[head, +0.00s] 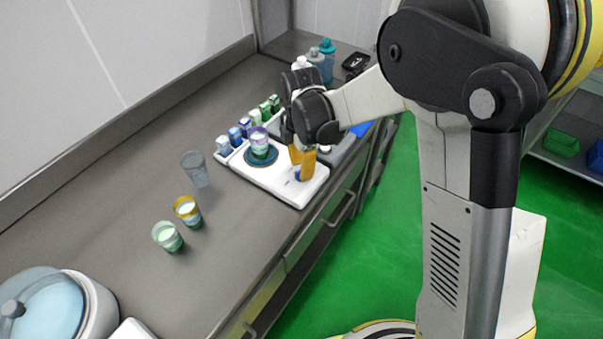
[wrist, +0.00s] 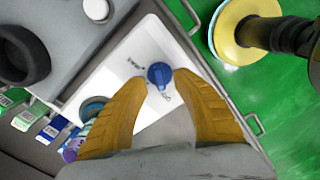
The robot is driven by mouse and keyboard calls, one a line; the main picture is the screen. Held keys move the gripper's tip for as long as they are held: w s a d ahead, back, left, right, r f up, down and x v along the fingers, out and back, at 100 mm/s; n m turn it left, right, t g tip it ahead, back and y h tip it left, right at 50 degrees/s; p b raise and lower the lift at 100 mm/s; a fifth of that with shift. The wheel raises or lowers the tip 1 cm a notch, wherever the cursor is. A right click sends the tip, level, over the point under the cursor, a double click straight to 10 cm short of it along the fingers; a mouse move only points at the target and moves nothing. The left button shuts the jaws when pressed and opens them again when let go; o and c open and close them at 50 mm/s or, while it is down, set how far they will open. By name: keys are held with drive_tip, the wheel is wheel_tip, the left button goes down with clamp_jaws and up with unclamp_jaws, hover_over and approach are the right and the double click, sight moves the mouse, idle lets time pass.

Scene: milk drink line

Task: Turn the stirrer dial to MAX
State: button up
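The stirrer (head: 283,186) is a flat white unit on the steel counter, with a dark round plate (head: 262,160) bearing a cup (head: 259,142). Its blue dial (wrist: 160,75) sits on the white top, with small dark print beside it too blurred to read. In the head view the dial (head: 298,174) is partly hidden by my gripper. My gripper (wrist: 162,80) has yellow fingers, spread apart and pointing down over the dial. In the wrist view the dial lies between the fingertips, with a gap on each side. In the head view my gripper (head: 301,160) is low over the stirrer.
Several small bottles (head: 246,127) stand in a row behind the stirrer. A grey cup (head: 195,169), a yellow-rimmed cup (head: 187,211) and a green cup (head: 168,236) stand on the counter to the left. A round lidded pot (head: 90,300) is at the lower left.

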drive_tip(key=shift+f, duration=0.85)
clamp_jaws()
